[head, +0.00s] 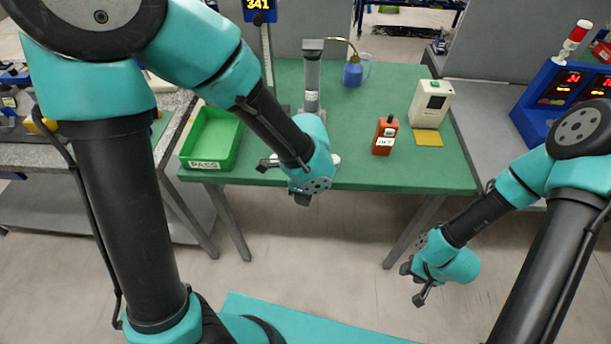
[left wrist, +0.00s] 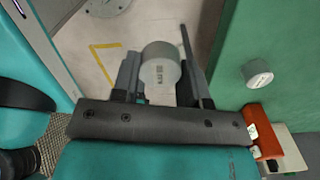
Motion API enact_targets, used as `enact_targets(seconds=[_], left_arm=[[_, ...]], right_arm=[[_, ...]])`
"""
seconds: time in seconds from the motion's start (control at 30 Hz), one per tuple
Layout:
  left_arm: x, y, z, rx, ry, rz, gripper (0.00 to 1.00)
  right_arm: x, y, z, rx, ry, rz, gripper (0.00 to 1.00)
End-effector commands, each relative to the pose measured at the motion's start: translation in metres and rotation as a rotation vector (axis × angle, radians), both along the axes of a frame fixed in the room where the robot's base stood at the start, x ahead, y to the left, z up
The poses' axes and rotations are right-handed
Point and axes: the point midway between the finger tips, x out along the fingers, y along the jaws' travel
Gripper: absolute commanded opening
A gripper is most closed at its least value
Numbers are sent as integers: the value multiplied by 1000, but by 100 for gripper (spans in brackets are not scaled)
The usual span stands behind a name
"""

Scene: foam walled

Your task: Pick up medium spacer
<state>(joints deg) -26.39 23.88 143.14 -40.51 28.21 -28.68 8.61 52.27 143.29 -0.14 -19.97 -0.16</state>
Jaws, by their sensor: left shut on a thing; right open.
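My right gripper (head: 413,284) is open and empty in front of the table, above the floor.
On the green table (head: 380,95) are a green tray (head: 212,140) at left, a grey column stand (head: 311,85), a blue bottle (head: 352,75), an orange box (head: 385,135), a white device (head: 430,103) and a yellow pad (head: 428,138).

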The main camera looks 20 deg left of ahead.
Motion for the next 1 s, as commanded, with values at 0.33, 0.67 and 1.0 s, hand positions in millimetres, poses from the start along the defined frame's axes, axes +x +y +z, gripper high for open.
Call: enact_targets(seconds=[0.33, 0.67, 1.0], left_arm=[[-7, -2, 1, 0, 0, 0, 16], [-7, -2, 1, 0, 0, 0, 16], [9, 0, 5, -1, -2, 20, 16]], right_arm=[[0, 0, 0, 0, 0, 0, 43], [0, 0, 0, 0, 0, 0, 43], [0, 0, 0, 0, 0, 0, 43]])
